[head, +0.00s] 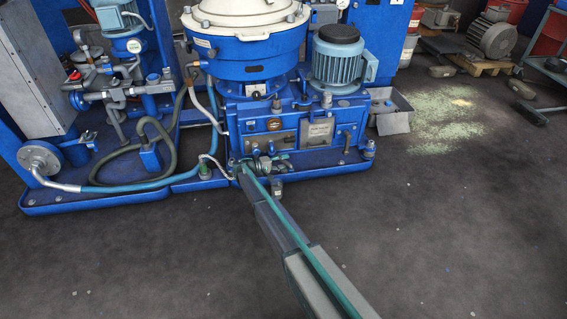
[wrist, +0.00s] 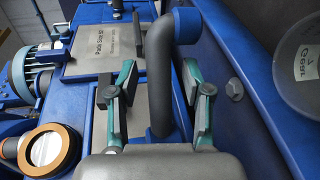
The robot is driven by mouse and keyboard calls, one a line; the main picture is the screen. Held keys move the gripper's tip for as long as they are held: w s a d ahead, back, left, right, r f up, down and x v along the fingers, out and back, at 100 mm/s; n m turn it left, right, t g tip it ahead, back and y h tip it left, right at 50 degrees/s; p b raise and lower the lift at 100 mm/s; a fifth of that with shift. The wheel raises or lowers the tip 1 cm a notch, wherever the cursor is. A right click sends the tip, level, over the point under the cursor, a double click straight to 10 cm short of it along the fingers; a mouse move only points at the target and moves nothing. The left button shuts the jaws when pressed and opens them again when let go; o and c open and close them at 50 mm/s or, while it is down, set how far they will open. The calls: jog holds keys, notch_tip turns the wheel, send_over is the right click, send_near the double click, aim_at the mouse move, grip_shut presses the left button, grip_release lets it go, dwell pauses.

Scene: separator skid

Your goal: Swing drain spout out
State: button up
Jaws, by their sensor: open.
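The drain spout appears in the wrist view as a dark grey bent pipe (wrist: 159,85). It runs up the middle of the picture and bends right at the top to a blue end (wrist: 187,25). My gripper (wrist: 158,92) is open, with one teal-and-grey finger to the left of the pipe and one to its right. Gaps show on both sides, so neither finger appears to touch it. The pipe's lower end is partly hidden behind my gripper's body. In the head view my gripper (head: 263,167) is small, at the front of the blue separator base (head: 295,135); the spout is not clear there.
In the wrist view a blue motor (wrist: 28,78) and a copper-ringed sight glass (wrist: 48,148) lie left, and a blue wall with a bolt (wrist: 235,89) lies right. In the head view a hose (head: 125,188) lies left of my arm; the front floor is clear.

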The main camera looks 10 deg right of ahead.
jog(key=v, duration=1.1)
jog(key=shift+a, duration=0.35)
jog(key=shift+s, duration=0.1)
